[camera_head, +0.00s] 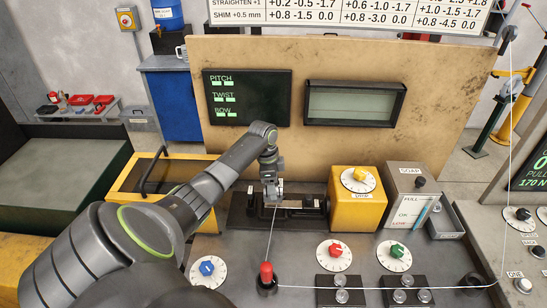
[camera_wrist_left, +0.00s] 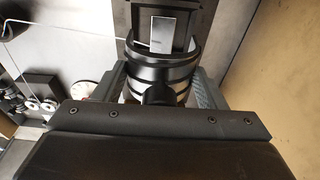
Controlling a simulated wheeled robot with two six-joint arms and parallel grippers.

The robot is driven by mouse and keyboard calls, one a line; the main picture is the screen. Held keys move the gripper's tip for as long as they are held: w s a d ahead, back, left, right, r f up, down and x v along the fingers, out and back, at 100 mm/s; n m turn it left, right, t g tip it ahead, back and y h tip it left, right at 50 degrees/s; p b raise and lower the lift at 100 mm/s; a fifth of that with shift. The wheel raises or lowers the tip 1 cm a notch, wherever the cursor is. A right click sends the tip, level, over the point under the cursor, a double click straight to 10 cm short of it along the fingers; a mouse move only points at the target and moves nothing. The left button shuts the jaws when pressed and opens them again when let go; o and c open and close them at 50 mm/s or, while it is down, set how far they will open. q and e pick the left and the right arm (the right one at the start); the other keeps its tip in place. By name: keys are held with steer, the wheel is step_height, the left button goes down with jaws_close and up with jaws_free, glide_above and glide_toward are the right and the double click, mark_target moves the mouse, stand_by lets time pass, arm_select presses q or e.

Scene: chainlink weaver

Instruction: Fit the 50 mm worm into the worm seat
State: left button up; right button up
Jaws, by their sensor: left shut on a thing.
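My left gripper (camera_head: 271,200) is over the left part of a low black fixture (camera_head: 238,213), which looks like the worm seat, left of the yellow dial box. In the left wrist view its fingers (camera_wrist_left: 162,88) are shut on a black, banded cylinder (camera_wrist_left: 160,67) that looks like the worm. A black curved collar or cradle and a flat metal strip (camera_wrist_left: 161,33) lie just beyond the cylinder. I cannot tell whether the cylinder rests in the seat or is held above it. The gripper hides part of the fixture. My right gripper is not in view.
The yellow box (camera_head: 357,211) with a white dial stands right of the fixture. A red-topped post (camera_head: 266,275) stands in front, with a thin wire at it. Red (camera_head: 334,255) and green (camera_head: 394,256) knobs are nearby. A tan panel (camera_head: 440,100) rises behind.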

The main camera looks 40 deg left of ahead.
arm_select(q)
step_height(320, 180, down, 3)
steer(key=b, duration=0.2)
steer(key=shift+w+a+f+b, duration=0.1)
steer(key=shift+a+f+b, duration=0.1)
steer(key=shift+b, duration=0.15)
steer(key=shift+d+f, duration=0.1)
steer(key=shift+f, duration=0.15)
steer(key=shift+f+b, duration=0.7)
steer(key=shift+f, duration=0.2)
steer(key=shift+r+p, duration=0.1)
steer(key=shift+p, duration=0.3)
steer(key=shift+f, duration=0.9)
steer(key=shift+f, duration=0.2)
stand_by(0.8)
